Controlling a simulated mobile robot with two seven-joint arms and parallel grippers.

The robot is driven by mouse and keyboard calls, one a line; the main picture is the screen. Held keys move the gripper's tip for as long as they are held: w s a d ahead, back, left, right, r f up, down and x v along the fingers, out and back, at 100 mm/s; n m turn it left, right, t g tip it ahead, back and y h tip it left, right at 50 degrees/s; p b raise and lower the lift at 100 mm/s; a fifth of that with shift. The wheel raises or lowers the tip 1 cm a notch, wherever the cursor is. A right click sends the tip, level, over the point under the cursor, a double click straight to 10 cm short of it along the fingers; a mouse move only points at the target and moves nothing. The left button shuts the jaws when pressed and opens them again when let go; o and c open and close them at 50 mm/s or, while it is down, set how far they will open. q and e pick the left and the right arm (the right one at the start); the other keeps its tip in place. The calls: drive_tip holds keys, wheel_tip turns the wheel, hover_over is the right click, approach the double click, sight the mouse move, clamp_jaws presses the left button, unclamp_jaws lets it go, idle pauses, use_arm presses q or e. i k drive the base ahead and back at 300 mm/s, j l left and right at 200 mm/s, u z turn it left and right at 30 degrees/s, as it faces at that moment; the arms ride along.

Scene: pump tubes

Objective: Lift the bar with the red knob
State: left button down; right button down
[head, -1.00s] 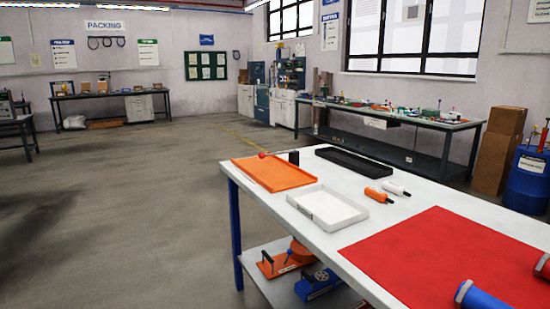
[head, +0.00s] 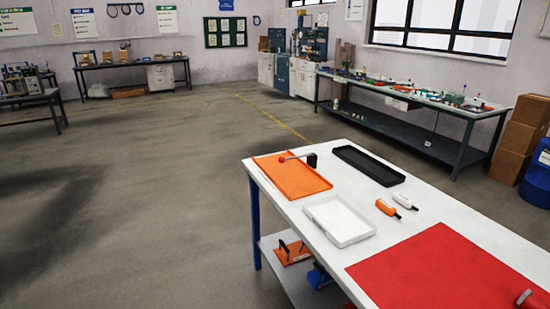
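A small red knob (head: 282,160) is on the left end of a thin bar (head: 295,157). The bar runs right to a small black upright block (head: 311,159). All this is at the far left part of the white table, over or beside the back edge of the orange tray (head: 290,182). I cannot tell whether the bar touches the tray. Neither of my grippers is in view.
A lower shelf holds tools. Open floor (head: 150,210) lies left of the table.

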sight(281, 160)
drive_tip(key=z, duration=0.3)
drive_tip(key=i+j+z, duration=0.45)
drive_tip(key=j+z, duration=0.3)
drive_tip(key=i+j, duration=0.15)
drive_tip(key=j, duration=0.25)
drive_tip(key=i+j+z, duration=0.1)
drive_tip(key=j, duration=0.3)
drive_tip(key=i+j, duration=0.25)
drive_tip(key=j, duration=0.15)
drive_tip(key=i+j+z, duration=0.1)
drive_tip(key=j, duration=0.3)
